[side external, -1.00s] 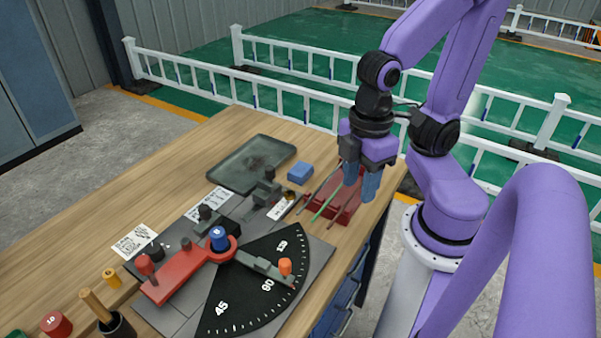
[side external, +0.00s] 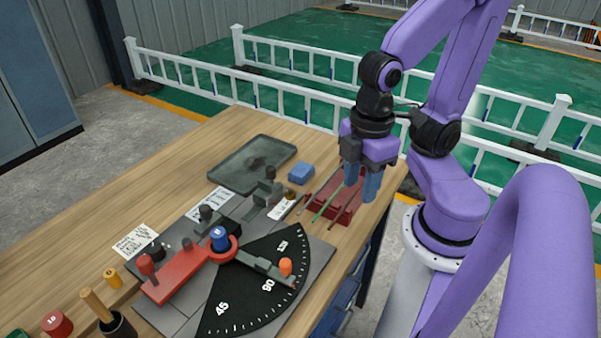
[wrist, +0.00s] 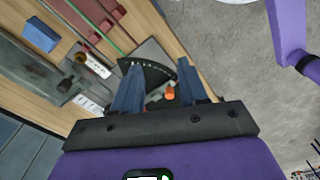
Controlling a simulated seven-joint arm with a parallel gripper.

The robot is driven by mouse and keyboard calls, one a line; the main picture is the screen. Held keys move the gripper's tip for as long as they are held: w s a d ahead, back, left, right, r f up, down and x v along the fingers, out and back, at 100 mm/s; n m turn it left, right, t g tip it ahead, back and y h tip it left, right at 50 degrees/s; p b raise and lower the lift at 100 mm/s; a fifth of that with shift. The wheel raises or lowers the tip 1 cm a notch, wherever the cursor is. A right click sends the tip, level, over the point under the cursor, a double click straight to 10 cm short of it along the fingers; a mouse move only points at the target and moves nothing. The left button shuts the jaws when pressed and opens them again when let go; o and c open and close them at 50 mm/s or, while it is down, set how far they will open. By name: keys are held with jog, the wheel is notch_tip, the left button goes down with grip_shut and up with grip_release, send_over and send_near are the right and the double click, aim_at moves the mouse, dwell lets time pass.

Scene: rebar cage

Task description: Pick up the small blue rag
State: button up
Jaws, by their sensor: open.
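The small blue rag (side external: 301,173) lies as a folded blue block on the wooden table, between the dark tray and the red rack. In the wrist view the rag (wrist: 40,35) is at the upper left, well to the side of my fingers. My gripper (side external: 364,188) is open and empty, with its blue fingers above the right end of the red rack, to the right of the rag. In the wrist view the two fingers of my gripper (wrist: 160,85) are spread apart with nothing between them.
A red rack (side external: 345,215) holding thin rods lies just right of the rag. A dark tray (side external: 220,180) lies to its left. A bending fixture with a black angle scale (side external: 262,300) and red lever (side external: 180,280) stands in front. Bare table (side external: 160,187) is at the left.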

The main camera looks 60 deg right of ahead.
jog(key=o, duration=0.7)
jog(key=n+h, duration=0.5)
send_over(301, 169)
jog(key=a, duration=0.3)
notch_tip(301, 169, down, 11)
jog(key=shift+s+d, duration=0.1)
jog(key=shift+s, duration=0.05)
jog(key=shift+x, duration=3.3)
